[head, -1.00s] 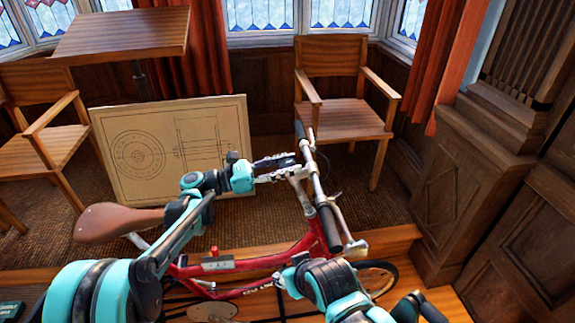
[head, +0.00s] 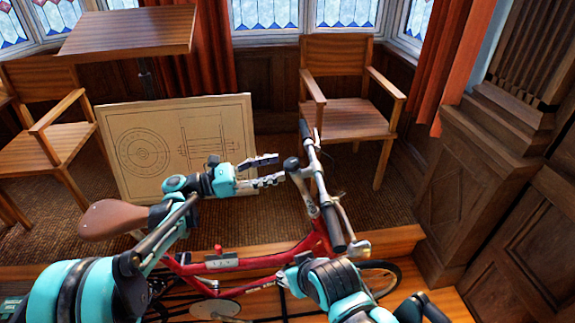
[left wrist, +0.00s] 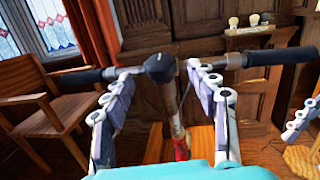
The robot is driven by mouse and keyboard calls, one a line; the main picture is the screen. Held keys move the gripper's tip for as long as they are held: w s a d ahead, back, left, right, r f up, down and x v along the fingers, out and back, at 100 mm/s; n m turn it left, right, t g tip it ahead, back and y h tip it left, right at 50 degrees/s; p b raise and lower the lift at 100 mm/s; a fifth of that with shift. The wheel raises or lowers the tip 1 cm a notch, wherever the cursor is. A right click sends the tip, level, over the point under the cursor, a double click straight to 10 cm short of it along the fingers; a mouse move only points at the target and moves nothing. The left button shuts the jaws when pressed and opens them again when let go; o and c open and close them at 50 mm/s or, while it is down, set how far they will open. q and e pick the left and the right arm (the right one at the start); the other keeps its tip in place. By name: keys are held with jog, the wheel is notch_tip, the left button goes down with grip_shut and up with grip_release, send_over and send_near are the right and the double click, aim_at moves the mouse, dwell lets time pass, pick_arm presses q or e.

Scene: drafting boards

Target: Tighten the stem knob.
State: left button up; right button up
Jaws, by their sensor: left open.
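The stem knob (head: 291,164), dark and rounded, sits on top of the red bicycle's stem at the middle of the handlebar (head: 312,165). My left gripper (head: 281,169) is open just left of the knob, its fingers pointing at it. In the left wrist view the knob (left wrist: 160,67) shows beyond and between the two spread fingers, with a gap on each side. My right gripper (head: 355,248) is partly visible near the close handlebar grip; a piece of it shows at the right edge of the left wrist view (left wrist: 300,120). Its jaws are unclear.
The bicycle's red frame (head: 245,262) and brown saddle (head: 110,220) lie below and left. A drawing board (head: 180,150) leans behind my left gripper. A wooden chair (head: 350,118) stands behind the handlebar, and wood panelling (head: 470,200) rises at the right.

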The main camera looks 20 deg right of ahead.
pick_arm(q)
jog(key=a, duration=0.6)
jog(key=shift+w+a+f, duration=0.2)
jog(key=shift+w+f, duration=0.1)
jog(key=shift+w, duration=0.15)
